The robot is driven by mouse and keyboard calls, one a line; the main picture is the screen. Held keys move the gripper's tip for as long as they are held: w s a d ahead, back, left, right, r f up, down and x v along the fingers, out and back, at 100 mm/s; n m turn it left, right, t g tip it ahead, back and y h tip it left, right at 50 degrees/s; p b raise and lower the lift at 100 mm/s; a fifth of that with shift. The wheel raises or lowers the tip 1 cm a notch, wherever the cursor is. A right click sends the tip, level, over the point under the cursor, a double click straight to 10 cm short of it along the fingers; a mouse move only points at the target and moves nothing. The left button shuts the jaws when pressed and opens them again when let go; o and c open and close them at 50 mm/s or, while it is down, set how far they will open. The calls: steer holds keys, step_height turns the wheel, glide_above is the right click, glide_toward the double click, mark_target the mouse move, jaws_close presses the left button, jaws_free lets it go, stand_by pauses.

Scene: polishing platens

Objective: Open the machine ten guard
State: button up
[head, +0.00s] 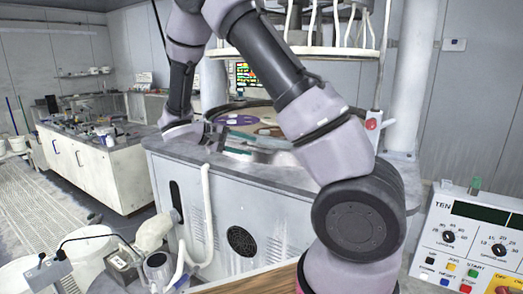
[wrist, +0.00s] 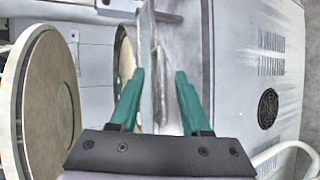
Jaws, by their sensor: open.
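The panel marked TEN (head: 475,235) stands at the right in the head view. The grey machine (head: 270,225) has a round platen (head: 262,117) on top, partly hidden by my arm. My gripper (head: 264,137) is at the machine's top front edge, its green fingers pointing right. In the wrist view, my gripper (wrist: 160,74) is open, with a finger on each side of a thin upright grey plate (wrist: 148,60), which looks like the guard. I cannot tell whether either finger touches it. The machine's front (wrist: 255,70) with its fan shows at the right.
A large round tan disc with a pale rim (wrist: 50,105) fills the left of the wrist view. A white ring frame (head: 300,52) hangs above the platen. A red button (head: 372,124) is on a post at the right. A cluttered bench (head: 95,165) stands at the left.

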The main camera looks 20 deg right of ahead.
mark_target(261, 149)
step_height(261, 149, down, 2)
steer(key=w+a+n+t+h, duration=0.1)
steer(key=w+a+t+h, duration=0.1)
steer(key=w+a, duration=0.1)
steer(key=x, duration=1.1)
steer(key=shift+s, duration=0.1)
jaws_close()
